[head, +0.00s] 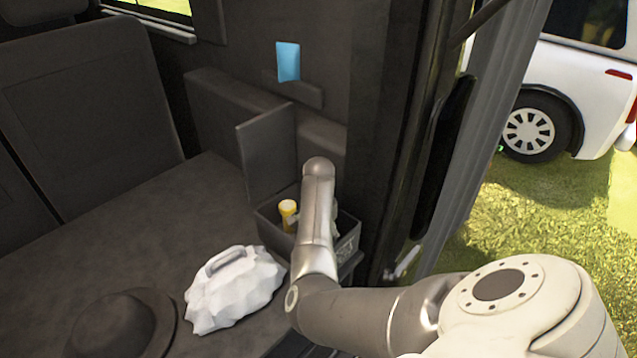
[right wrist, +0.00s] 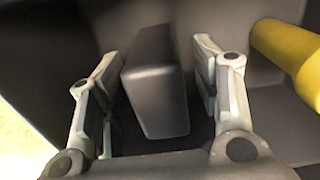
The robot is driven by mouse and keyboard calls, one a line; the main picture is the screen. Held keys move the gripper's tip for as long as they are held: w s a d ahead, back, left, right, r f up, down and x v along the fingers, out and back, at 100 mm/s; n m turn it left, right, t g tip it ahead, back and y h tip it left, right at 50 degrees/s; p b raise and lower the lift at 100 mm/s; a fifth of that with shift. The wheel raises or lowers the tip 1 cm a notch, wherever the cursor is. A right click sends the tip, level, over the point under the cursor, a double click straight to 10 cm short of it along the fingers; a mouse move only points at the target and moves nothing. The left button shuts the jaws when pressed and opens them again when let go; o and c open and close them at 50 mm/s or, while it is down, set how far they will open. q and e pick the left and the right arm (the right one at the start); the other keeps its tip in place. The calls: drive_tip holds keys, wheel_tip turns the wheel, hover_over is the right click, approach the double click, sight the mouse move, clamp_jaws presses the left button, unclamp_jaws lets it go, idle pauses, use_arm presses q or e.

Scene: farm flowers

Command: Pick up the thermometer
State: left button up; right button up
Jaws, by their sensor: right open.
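In the right wrist view my right gripper (right wrist: 158,60) is open. A dark grey, block-shaped thing (right wrist: 157,95) lies between its two fingers, with a visible gap on each side. It may be the thermometer, but I cannot tell for sure. In the head view my right arm reaches over an open dark box (head: 268,228), and hides my right gripper and much of the inside. A yellow cylinder (head: 288,213) stands tilted in the box's left part; it also shows at the right of the wrist view (right wrist: 290,58). My left gripper is not in view.
A white crumpled bag (head: 235,290) lies on the seat in front of the box, and a dark hat (head: 122,325) lies to its left. The box's raised lid (head: 268,152) stands behind it. A door pillar (head: 392,130) rises close on the right.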

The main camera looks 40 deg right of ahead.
drive_tip(key=shift+f, duration=1.2)
drive_tip(key=c, duration=1.1)
drive_tip(key=shift+c, duration=0.3)
drive_tip(key=shift+r, duration=0.15)
